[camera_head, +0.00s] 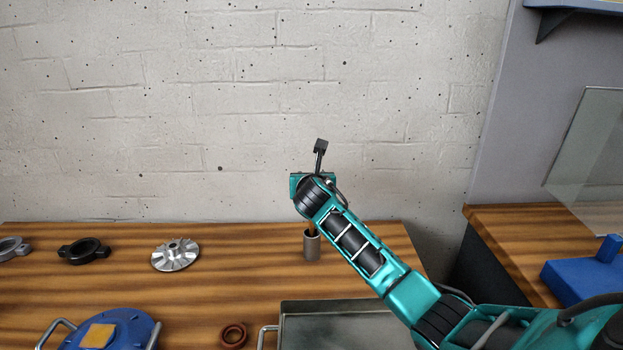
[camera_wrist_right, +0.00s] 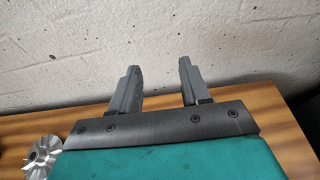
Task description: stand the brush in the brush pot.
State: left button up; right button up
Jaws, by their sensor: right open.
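A grey-brown cylindrical pot (camera_head: 312,247), which looks like the brush pot, stands upright near the back of the wooden table. A thin brown piece (camera_head: 310,228) shows at its mouth, probably the brush; its upper part is hidden behind my right wrist, and I cannot tell how it sits inside. My right arm reaches in from the right, with its wrist above the pot. In the right wrist view my right gripper (camera_wrist_right: 160,88) is open, with nothing between its fingers and the wall beyond. Its fingertips are hidden in the head view. My left gripper is out of view.
A silver finned rotor (camera_head: 175,255) lies left of the pot and a black ring clamp (camera_head: 84,251) further left. In front are a blue round fixture (camera_head: 130,327), a brown ring (camera_head: 233,335) and a metal tray (camera_head: 345,307). The brick wall (camera_head: 200,100) is close behind.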

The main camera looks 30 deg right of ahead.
jog(key=shift+r, duration=0.15)
jog(key=r+p+v, duration=0.1)
jog(key=v, duration=1.1)
dwell(0.4)
